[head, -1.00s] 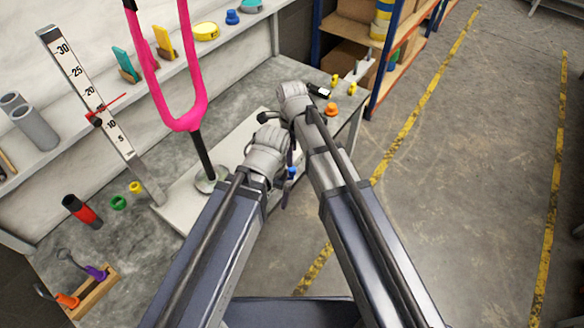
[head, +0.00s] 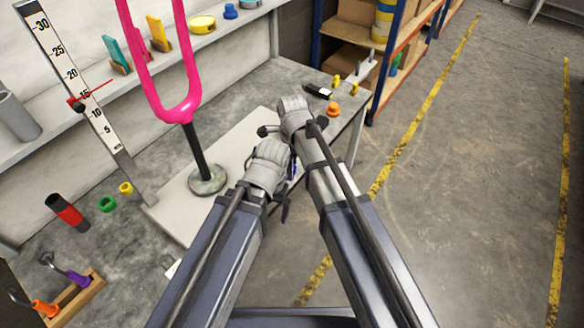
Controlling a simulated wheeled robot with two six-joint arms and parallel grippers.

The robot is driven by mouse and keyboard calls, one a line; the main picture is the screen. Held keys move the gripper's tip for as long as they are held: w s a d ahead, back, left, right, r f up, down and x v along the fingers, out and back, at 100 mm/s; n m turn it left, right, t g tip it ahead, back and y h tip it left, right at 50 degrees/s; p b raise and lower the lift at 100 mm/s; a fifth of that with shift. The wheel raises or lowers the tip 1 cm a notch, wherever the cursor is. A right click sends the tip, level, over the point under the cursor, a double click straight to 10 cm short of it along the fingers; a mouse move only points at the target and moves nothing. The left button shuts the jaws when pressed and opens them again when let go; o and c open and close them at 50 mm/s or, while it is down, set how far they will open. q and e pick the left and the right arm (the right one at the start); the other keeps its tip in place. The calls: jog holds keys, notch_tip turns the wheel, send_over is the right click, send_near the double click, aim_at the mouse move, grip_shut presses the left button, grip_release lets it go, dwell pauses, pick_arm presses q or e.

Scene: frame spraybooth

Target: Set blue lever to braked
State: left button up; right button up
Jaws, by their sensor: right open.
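A small blue piece (head: 295,170), perhaps part of the blue lever, shows in the gap between my two wrists; the rest of it is hidden, so its setting cannot be read. My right gripper (head: 292,157) points down beside that piece, mostly covered by the wrists, and is open. I cannot tell whether it touches the piece. My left wrist is just left of my right one, and a dark part of my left gripper (head: 285,210) shows below it; its jaws are hidden.
A pink fork-shaped frame (head: 182,108) stands on a round base (head: 207,181) on the pale plate (head: 170,206). A ruler (head: 85,95) stands left of it. A black-knobbed rod (head: 264,131) is beside my wrists. An orange knob (head: 333,108) is near the bench edge. The right floor is clear.

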grip_shut()
dwell(0.4)
dwell(0.9)
